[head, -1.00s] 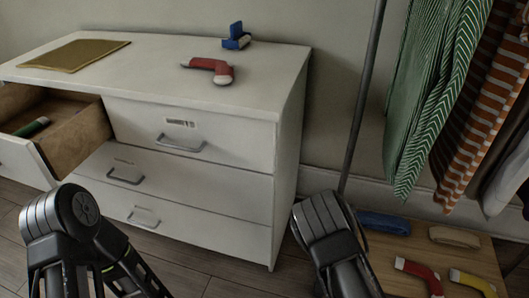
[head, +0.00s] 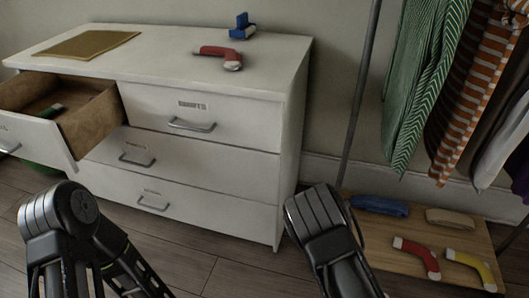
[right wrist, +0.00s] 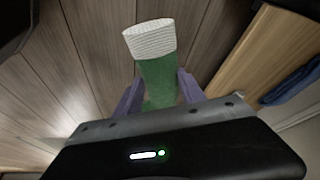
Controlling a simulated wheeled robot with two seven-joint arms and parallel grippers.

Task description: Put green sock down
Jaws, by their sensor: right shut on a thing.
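In the right wrist view a green sock (right wrist: 158,78) with a white ribbed cuff sits between the purple fingers of my right gripper (right wrist: 160,88). The gripper is shut on it and holds it over the wood floor. In the head view my arms show at the bottom, but neither gripper's fingers can be seen there. Another green item (head: 52,108), partly visible, lies inside the open top-left drawer (head: 92,121) of the white dresser (head: 268,72).
A red sock (head: 218,54), a blue item (head: 242,27) and a tan mat (head: 88,45) lie on the dresser. A low wooden board (head: 385,232) at the right holds blue, beige, red and yellow items. Clothes hang above it. Floor in front of the dresser is clear.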

